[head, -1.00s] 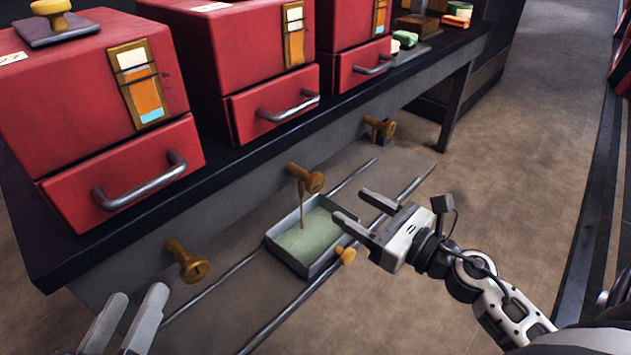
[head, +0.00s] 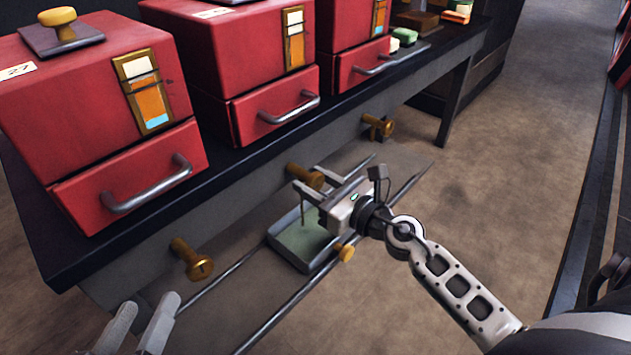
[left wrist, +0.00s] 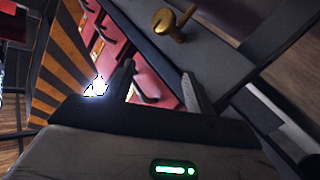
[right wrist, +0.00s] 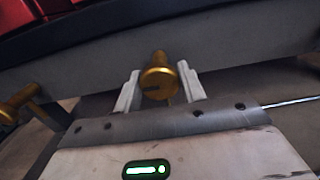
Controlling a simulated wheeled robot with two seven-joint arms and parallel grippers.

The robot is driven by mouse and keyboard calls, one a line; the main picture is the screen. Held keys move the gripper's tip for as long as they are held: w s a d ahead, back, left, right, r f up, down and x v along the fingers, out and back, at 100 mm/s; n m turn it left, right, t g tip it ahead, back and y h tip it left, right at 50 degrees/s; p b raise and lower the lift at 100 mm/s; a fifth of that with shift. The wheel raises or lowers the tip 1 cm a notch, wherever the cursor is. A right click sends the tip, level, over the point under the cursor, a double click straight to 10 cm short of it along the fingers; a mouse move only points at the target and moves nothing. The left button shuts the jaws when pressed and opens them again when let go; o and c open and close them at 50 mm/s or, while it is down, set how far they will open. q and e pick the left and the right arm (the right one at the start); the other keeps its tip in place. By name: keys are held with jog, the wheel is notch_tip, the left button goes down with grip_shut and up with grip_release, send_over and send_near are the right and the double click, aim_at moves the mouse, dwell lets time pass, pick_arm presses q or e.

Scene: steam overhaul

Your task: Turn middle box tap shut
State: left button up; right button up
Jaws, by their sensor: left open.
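The middle box tap (head: 305,177) is a brass tap on the grey rail below the middle red box (head: 262,60). A thin brown stream (head: 302,212) hangs from it over a tray (head: 274,243) of green liquid. My right gripper (head: 306,180) is at this tap, fingers open. In the right wrist view the tap's round, slotted head (right wrist: 158,84) sits between the two fingertips, with gaps that look small; contact cannot be told. My left gripper (head: 148,305) is open and empty at the lower left, away from the tap.
Other brass taps sit at left (head: 190,260) and right (head: 377,127) on the rail. The tray rests on two metal rods, with a brass knob (head: 345,252) at its front. Red boxes with drawer handles stand on the bench above. Floor at right is clear.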

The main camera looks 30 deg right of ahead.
jog(key=c, duration=0.4)
